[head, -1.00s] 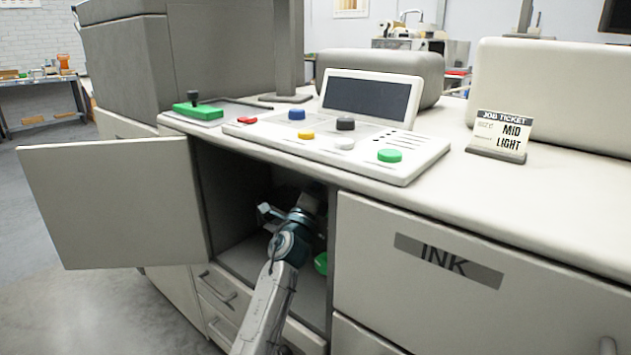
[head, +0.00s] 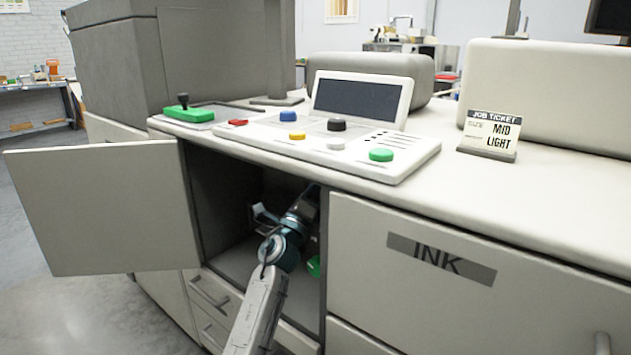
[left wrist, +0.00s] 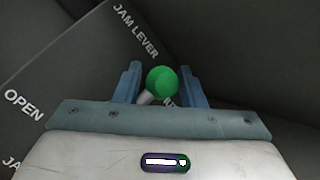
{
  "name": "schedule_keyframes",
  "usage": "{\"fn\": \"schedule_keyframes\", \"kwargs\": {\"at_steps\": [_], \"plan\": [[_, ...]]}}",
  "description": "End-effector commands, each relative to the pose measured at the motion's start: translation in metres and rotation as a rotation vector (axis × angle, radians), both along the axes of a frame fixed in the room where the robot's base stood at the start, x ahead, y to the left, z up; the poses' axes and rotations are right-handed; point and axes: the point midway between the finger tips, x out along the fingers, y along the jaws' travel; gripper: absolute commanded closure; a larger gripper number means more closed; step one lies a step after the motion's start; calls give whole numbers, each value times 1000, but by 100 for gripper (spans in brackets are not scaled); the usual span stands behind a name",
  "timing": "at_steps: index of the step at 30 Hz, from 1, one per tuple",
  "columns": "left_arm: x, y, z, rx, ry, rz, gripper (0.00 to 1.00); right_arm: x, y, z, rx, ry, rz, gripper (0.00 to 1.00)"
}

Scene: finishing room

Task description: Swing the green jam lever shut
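The green jam lever's round knob (left wrist: 162,82) shows in the left wrist view, with a short pale shaft at its lower left. My left gripper (left wrist: 161,75) is open, with one blue finger on each side of the knob; contact is not clear. A dark panel (left wrist: 75,75) behind it reads "JAM LEVER" and "OPEN"; other lettering is partly covered. In the head view my left arm reaches into the open cabinet (head: 222,215), and its fingertips are hard to make out. A green part (head: 314,267) shows low inside, right of the arm. My right gripper is not in view.
The cabinet door (head: 105,210) stands swung open to the left. Drawers (head: 212,293) lie below the opening and an INK panel (head: 442,258) is to its right. Above are a control panel (head: 355,165) with coloured buttons and a job ticket (head: 490,135).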

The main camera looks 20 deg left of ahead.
Motion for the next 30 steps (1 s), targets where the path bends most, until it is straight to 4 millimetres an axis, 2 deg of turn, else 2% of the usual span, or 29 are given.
{"fn": "schedule_keyframes", "kwargs": {"at_steps": [1, 2, 14, 17, 24, 30], "plan": [[0, -1, -5, -2, 6, -2, 53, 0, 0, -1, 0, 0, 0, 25], [0, -1, -4, -2, 6, -2, 48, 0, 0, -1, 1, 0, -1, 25], [-3, 1, -3, -1, 0, 2, 48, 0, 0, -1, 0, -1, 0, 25], [-13, 4, -11, 0, 1, 2, 48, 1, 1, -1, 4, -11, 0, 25], [-52, 12, -41, 0, 2, 1, 48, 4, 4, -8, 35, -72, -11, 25], [-77, 17, -59, -1, 2, 0, 48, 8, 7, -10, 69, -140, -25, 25]]}}
